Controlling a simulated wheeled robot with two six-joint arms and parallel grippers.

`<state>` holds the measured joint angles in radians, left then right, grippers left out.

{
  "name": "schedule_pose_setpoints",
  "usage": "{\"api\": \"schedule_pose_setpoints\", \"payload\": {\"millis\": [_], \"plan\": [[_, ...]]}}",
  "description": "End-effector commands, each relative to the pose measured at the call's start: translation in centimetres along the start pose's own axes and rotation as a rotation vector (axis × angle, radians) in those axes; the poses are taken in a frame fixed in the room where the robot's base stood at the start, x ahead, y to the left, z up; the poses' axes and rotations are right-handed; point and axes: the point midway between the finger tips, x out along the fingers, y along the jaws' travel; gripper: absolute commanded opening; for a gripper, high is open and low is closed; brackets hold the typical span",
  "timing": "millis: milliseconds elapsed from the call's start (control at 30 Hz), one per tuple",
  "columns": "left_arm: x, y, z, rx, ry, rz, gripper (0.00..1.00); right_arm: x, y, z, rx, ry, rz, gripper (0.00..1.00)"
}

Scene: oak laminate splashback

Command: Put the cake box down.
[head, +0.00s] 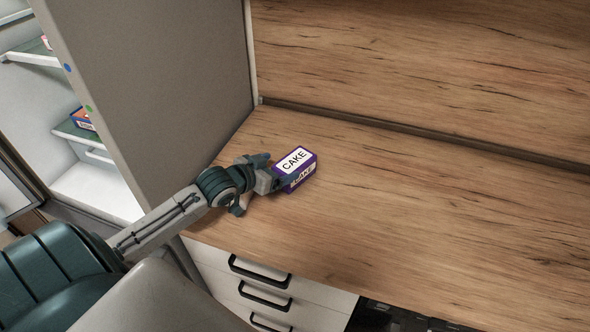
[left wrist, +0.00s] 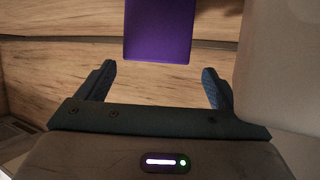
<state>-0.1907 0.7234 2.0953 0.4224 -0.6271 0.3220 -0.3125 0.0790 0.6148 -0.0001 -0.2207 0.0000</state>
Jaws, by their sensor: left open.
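The cake box (head: 294,168) is a small purple box with white labels reading CAKE. It rests on the oak worktop (head: 400,220), near the tall grey panel at the left. My left gripper (head: 268,178) is at the left side of the box. In the left wrist view, the purple face of the box (left wrist: 158,30) lies ahead, beyond the fingertips. The two fingers of the left gripper (left wrist: 158,80) are spread wide with nothing between them. My right gripper is not in view.
A tall grey panel (head: 150,75) stands left of the worktop, beside an open fridge with shelves (head: 85,135). The oak splashback (head: 430,70) runs along the back. Drawers with black handles (head: 262,285) are below the front edge. The worktop right of the box is clear.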

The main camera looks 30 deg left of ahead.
Motion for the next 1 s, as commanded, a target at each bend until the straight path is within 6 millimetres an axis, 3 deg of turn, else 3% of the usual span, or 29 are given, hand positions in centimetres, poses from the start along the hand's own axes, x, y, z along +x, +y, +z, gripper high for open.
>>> {"api": "schedule_pose_setpoints", "payload": {"millis": [267,600,933,1000], "plan": [[1.2,0.2,-0.1,-0.004,0.001,0.001,0.87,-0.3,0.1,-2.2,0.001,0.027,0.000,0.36],[5.0,0.5,-0.1,-0.004,0.001,0.001,0.87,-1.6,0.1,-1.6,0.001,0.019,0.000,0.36],[5.7,0.5,0.1,0.001,0.000,0.002,0.87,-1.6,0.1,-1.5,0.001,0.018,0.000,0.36],[5.7,0.5,0.1,0.001,0.000,0.002,0.77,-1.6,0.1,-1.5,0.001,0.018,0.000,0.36]]}}
